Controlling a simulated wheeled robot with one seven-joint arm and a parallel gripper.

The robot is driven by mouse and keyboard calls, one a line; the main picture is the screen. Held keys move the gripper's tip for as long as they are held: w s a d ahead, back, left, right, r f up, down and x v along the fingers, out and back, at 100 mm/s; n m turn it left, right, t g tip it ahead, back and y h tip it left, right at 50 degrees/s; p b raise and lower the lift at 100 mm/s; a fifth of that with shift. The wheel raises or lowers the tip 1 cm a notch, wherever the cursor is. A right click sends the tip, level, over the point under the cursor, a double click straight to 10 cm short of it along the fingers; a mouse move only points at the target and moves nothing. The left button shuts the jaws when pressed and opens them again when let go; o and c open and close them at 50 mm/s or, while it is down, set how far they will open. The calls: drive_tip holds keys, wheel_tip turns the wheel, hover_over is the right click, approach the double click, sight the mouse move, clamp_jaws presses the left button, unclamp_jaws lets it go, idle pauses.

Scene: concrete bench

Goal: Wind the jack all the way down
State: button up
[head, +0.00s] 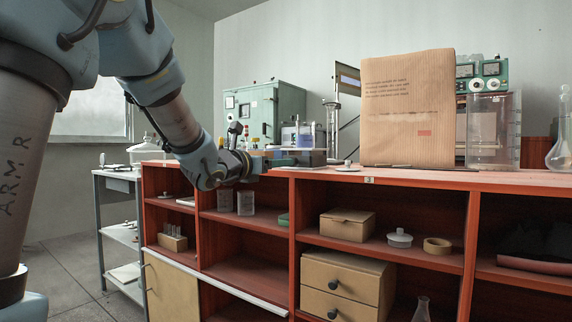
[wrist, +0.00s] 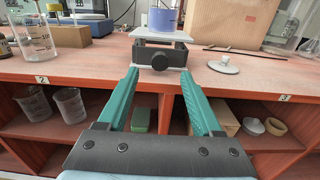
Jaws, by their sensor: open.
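The jack (wrist: 178,53) stands on the bench top near its front edge in the wrist view, with a pale top plate (wrist: 150,35) and a dark body. A round black knob (wrist: 160,61) faces me at its front. A beaker of blue-violet liquid (wrist: 165,17) rests on the plate. The plate sits a short way above the base. My gripper (wrist: 159,73) is open and empty, with its teal fingers pointing at the jack on either side of the knob's line; I cannot tell whether they touch. In the head view, my gripper (head: 262,162) is at the bench front, left of the jack.
A white lid (wrist: 224,66) lies right of the jack, and a large brown paper package (wrist: 232,22) stands behind it. Open red shelves (head: 240,270) lie below the bench top.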

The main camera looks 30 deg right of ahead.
sight(286, 171)
drive_tip(key=x, duration=0.5)
clamp_jaws()
idle(0.5)
